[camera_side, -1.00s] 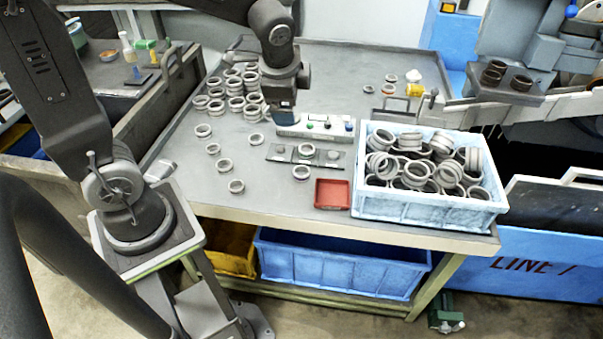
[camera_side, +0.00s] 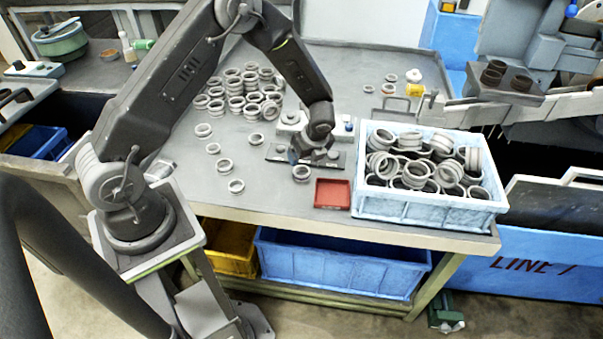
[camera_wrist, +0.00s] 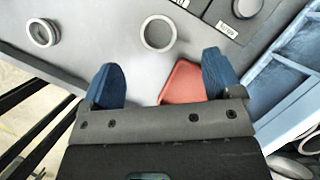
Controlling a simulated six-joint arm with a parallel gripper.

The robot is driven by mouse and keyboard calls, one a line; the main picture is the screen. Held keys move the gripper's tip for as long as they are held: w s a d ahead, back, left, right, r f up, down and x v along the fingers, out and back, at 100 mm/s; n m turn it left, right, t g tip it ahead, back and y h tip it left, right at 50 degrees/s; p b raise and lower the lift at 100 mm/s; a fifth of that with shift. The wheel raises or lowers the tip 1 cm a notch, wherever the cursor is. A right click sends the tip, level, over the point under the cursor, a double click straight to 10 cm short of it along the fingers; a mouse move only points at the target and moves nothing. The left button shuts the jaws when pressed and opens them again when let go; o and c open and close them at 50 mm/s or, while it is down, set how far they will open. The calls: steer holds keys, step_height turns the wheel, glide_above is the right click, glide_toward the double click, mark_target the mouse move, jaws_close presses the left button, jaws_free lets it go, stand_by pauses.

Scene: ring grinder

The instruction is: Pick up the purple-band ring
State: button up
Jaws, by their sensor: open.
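No purple band can be made out on any ring, so I cannot tell which ring is the purple-band one. A grey ring (camera_side: 301,179) lies flat on the table just below my gripper (camera_side: 304,160), left of the red tray (camera_side: 332,205). In the wrist view that ring (camera_wrist: 143,40) lies ahead of my gripper (camera_wrist: 164,80), apart from the blue fingertips. My gripper is open with nothing between its fingers. Another grey ring (camera_side: 236,191) lies to the left, and a ring also shows at upper left in the wrist view (camera_wrist: 33,40).
A dark strip with round pads (camera_side: 275,154) lies behind the nearby ring. A light-blue crate (camera_side: 420,208) full of rings stands on the right. Several rings are stacked at the back left (camera_side: 237,103).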

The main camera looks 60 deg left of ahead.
mark_target(300, 174)
steer(key=x, duration=0.3)
steer(key=shift+f, duration=0.2)
steer(key=x, duration=0.3)
steer(key=d+x, duration=0.1)
steer(key=shift+s+a+f, duration=0.2)
steer(key=shift+s+f, duration=0.1)
steer(key=shift+f, duration=0.2)
steer(key=shift+a+f, duration=0.15)
steer(key=shift+f, duration=0.2)
steer(key=c, duration=1.1)
